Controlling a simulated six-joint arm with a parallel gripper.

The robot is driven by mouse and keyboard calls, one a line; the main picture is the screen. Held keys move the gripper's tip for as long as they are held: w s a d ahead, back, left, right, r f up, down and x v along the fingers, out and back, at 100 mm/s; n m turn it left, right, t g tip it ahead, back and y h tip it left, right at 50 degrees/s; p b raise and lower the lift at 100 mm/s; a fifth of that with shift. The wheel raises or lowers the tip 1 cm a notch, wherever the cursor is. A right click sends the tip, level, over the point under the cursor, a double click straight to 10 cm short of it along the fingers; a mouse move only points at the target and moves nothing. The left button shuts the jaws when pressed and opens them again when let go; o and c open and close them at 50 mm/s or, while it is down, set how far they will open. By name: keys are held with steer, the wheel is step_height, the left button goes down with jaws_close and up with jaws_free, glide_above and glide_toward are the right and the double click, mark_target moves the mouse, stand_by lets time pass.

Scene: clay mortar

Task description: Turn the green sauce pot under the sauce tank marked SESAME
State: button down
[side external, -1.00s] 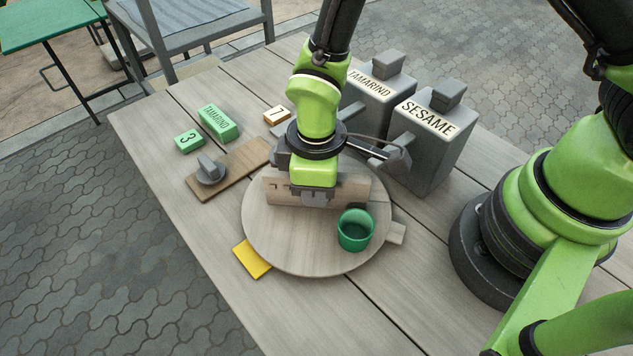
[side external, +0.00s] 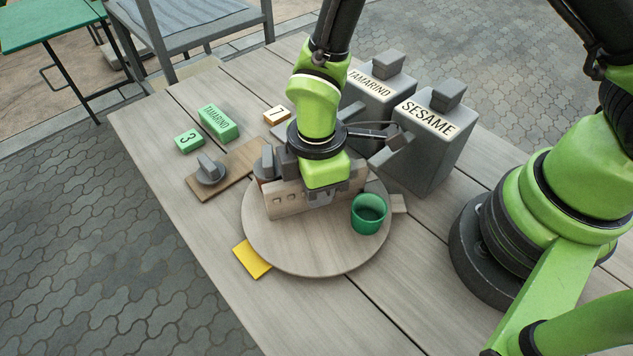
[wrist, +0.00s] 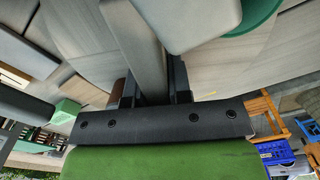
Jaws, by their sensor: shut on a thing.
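The green sauce pot (side external: 369,214) stands upright near the right edge of the round wooden turntable (side external: 300,250). Part of it shows at the top right of the wrist view (wrist: 262,14). The grey tank marked SESAME (side external: 426,150) stands behind and to the right of the pot, with its spout pointing left toward the turntable. A raised wooden bar (side external: 287,199) crosses the turntable. My gripper (side external: 320,199) points down and is shut on this bar, left of the pot. The bar also shows between the fingers in the wrist view (wrist: 138,45).
A second grey tank marked TAMARIND (side external: 372,95) stands left of SESAME. A knob (side external: 209,170) on a wooden board, green blocks (side external: 218,122), a tan block (side external: 277,115) and a yellow tile (side external: 252,259) lie around the turntable. The table's front is clear.

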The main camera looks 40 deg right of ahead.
steer(key=shift+n, duration=3)
steer(key=c, duration=1)
jaws_free()
steer(key=shift+c, duration=0.2)
steer(key=shift+r, duration=0.15)
step_height(320, 180, up, 10)
steer(key=shift+f, duration=0.15)
